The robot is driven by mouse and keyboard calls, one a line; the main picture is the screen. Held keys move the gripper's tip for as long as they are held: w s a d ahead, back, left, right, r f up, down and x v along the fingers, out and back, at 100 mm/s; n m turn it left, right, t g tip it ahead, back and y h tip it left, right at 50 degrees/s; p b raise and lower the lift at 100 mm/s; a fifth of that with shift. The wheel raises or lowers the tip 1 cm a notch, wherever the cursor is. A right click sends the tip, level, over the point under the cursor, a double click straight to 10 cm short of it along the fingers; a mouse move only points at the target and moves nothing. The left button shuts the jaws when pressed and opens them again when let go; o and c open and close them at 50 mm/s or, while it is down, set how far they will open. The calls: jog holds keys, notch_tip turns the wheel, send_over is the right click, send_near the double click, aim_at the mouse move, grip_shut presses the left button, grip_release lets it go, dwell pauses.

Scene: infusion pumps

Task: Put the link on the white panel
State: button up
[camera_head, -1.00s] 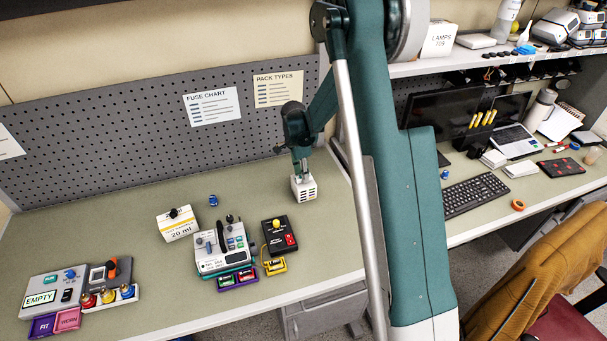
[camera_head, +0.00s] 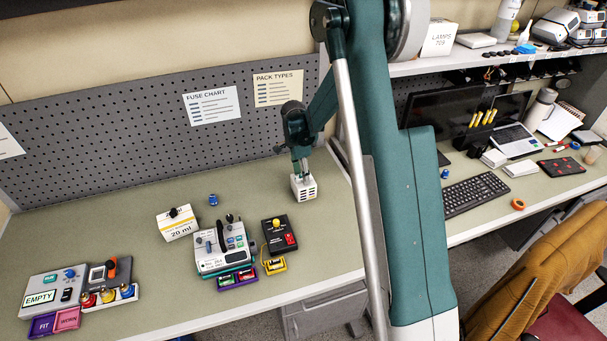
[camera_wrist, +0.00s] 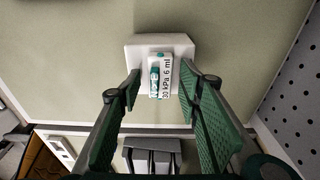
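My gripper (camera_head: 302,178) points down over a small white box (camera_head: 304,190) with dark slots on its side, at the back right of the green bench. In the wrist view my gripper (camera_wrist: 160,85) has its two fingers apart. Between them is the white box (camera_wrist: 184,45), with a "30 kPa 6 ml" label and teal parts on its upper face. Gaps show between the fingers and the labelled part. A white-faced device (camera_head: 212,262) with knobs and buttons stands mid-bench; it may be the white panel. I cannot tell which piece is the link.
A black box with a yellow knob (camera_head: 278,237), a "20 ml" box (camera_head: 178,225) and a small blue cylinder (camera_head: 213,200) are near the device. A grey "EMPTY" unit (camera_head: 55,287) is at left. A pegboard (camera_head: 140,140) stands behind.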

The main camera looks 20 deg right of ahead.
aim_at(300, 175)
notch_tip(300, 175, up, 12)
jog(key=a+b, duration=0.1)
jog(key=shift+a, duration=0.2)
dwell(0.5)
jog(key=shift+r, duration=0.1)
dwell(0.5)
jog(key=s+a+r+n+t, duration=0.3)
jog(key=s+r+n, duration=0.5)
jog(key=s+r, duration=1)
jog(key=s+a+n+t, duration=0.1)
jog(key=s+n, duration=0.4)
jog(key=s, duration=0.7)
jog(key=s+a+n+t+y, duration=0.1)
jog(key=s+n, duration=0.4)
jog(key=s, duration=0.6)
jog(key=shift+s+a+f+t, duration=0.35)
jog(key=shift+a+t, duration=0.2)
jog(key=shift+t, duration=0.55)
